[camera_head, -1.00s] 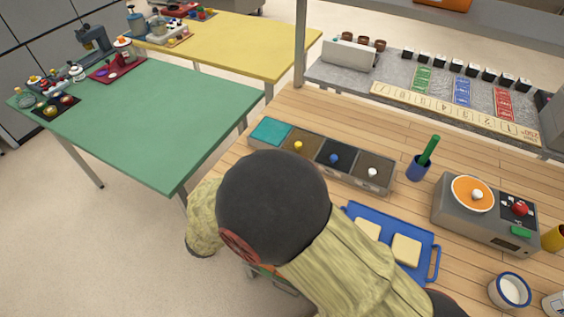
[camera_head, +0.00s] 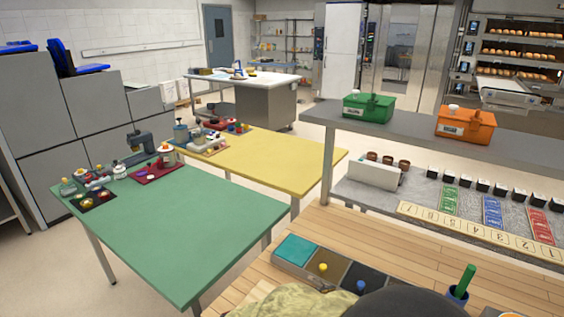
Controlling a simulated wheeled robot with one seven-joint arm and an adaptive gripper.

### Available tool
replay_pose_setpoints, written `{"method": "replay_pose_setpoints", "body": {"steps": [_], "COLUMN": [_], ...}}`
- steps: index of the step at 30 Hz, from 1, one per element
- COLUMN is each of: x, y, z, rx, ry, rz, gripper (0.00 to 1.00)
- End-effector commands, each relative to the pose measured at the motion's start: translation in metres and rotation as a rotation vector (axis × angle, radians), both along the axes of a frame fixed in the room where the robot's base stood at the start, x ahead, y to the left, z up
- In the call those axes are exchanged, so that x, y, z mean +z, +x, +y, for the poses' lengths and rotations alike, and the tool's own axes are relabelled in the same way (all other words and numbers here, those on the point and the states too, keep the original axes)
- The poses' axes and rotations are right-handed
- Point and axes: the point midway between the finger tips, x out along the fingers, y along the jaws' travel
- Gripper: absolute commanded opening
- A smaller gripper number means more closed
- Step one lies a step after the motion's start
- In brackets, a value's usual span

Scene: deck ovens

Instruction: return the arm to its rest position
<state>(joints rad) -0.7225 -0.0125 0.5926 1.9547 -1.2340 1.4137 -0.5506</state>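My arm shows only as a yellowish sleeve (camera_head: 290,304) and a dark rounded joint (camera_head: 405,303) at the bottom edge of the head view. They cover part of the wooden counter (camera_head: 240,296) and the front of the compartment box. My gripper is outside the picture, so its state does not show.
The compartment box (camera_head: 294,250) and a blue cup with a green stick (camera_head: 461,284) stand on the counter near my arm. A grey shelf (camera_head: 400,121) with green (camera_head: 369,108) and orange (camera_head: 465,126) boxes is behind. Green (camera_head: 190,235) and yellow (camera_head: 270,158) tables stand left.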

Motion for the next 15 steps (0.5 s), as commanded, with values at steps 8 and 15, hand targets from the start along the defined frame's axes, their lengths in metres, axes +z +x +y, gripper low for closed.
{"method": "replay_pose_setpoints", "body": {"steps": [8,15], "x": [0.033,0.06], "y": [-0.099,-0.159], "z": [-0.091,-0.088], "rx": [-0.614,-1.065], "ry": [0.664,1.205], "rz": [-0.271,-0.603], "gripper": [0.35,0.35]}}
